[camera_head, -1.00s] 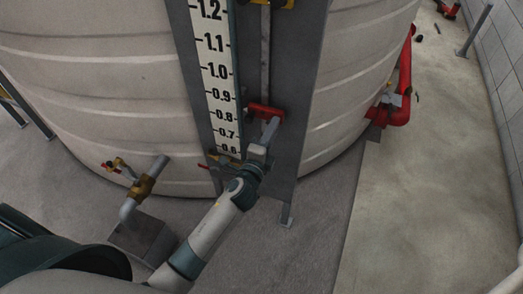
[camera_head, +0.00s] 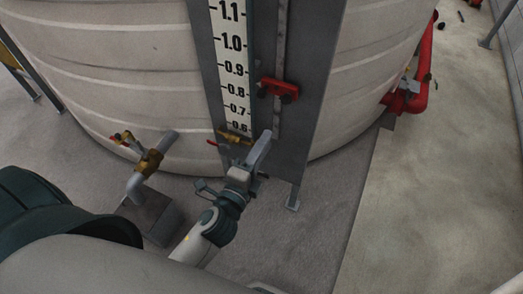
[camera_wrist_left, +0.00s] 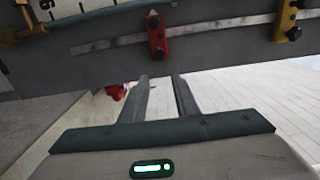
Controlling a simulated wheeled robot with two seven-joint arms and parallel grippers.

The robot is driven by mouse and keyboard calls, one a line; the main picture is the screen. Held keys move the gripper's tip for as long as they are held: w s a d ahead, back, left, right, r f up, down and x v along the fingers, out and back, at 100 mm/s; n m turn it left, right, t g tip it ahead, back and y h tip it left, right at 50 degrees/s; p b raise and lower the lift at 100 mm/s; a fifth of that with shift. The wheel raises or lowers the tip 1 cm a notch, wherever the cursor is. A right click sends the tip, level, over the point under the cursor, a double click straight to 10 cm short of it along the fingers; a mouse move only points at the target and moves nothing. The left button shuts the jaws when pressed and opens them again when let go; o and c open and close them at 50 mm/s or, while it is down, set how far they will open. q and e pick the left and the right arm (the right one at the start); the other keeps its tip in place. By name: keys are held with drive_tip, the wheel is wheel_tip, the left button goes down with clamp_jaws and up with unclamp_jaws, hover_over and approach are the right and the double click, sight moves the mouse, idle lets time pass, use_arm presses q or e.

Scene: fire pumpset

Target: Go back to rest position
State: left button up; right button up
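My left gripper (camera_head: 262,148) is in front of the grey gauge panel, below the red slider (camera_head: 278,90) on the panel's slot. In the left wrist view its two fingers (camera_wrist_left: 160,82) are apart with nothing between them. The red slider also shows in that view (camera_wrist_left: 157,36), beyond the fingertips and apart from them. My right gripper is not in view.
A large pale tank (camera_head: 110,70) stands behind the gauge panel (camera_head: 318,70). A brass valve and pipe (camera_head: 148,165) stick out low at the left. Red piping (camera_head: 412,95) runs at the right.

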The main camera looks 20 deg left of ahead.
use_arm(q)
drive_tip(key=shift+s, duration=0.65)
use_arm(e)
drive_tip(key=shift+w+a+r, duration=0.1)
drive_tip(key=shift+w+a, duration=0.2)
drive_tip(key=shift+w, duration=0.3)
use_arm(q)
drive_tip(key=s+f+n+g, duration=0.3)
drive_tip(key=f+g, duration=0.1)
drive_tip(key=f, duration=1.3)
drive_tip(key=s+f+n+g, duration=0.3)
drive_tip(key=f, duration=1.5)
drive_tip(key=s+a+f+n+g, duration=0.2)
drive_tip(key=s+f+n, duration=0.3)
drive_tip(key=s+f, duration=0.7)
drive_tip(key=s+a+f+n+g, duration=0.1)
drive_tip(key=s+f+n+g, duration=0.4)
drive_tip(key=s+f, duration=0.7)
drive_tip(key=shift+s+a+f+g, duration=0.3)
drive_tip(key=shift+s+a, duration=0.1)
drive_tip(key=shift+s, duration=0.8)
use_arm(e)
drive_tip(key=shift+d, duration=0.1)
